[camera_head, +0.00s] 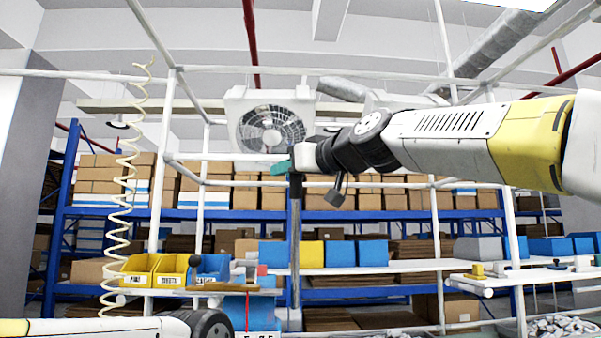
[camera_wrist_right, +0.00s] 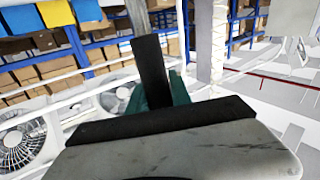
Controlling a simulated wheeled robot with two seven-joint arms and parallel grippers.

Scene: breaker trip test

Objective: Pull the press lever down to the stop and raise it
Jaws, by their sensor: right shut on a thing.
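The press shows in the head view as an upright grey column (camera_head: 295,245) with a small teal part (camera_head: 279,168) at its top. My right gripper (camera_head: 296,178) is at the top of this column, its arm coming in from the right. It is shut on the press lever, which is mostly hidden by the gripper. In the right wrist view a dark finger (camera_wrist_right: 151,72) stands in front of the teal press part (camera_wrist_right: 178,88). My left gripper is out of view; only part of my left arm shows at the bottom left.
Yellow bins (camera_head: 172,269) and a blue bin (camera_head: 211,268) stand left of the column. A coiled cream hose (camera_head: 124,190) hangs at the left. White frame posts (camera_head: 437,250) stand around the bench. A fan (camera_head: 270,128) and shelves of boxes are behind.

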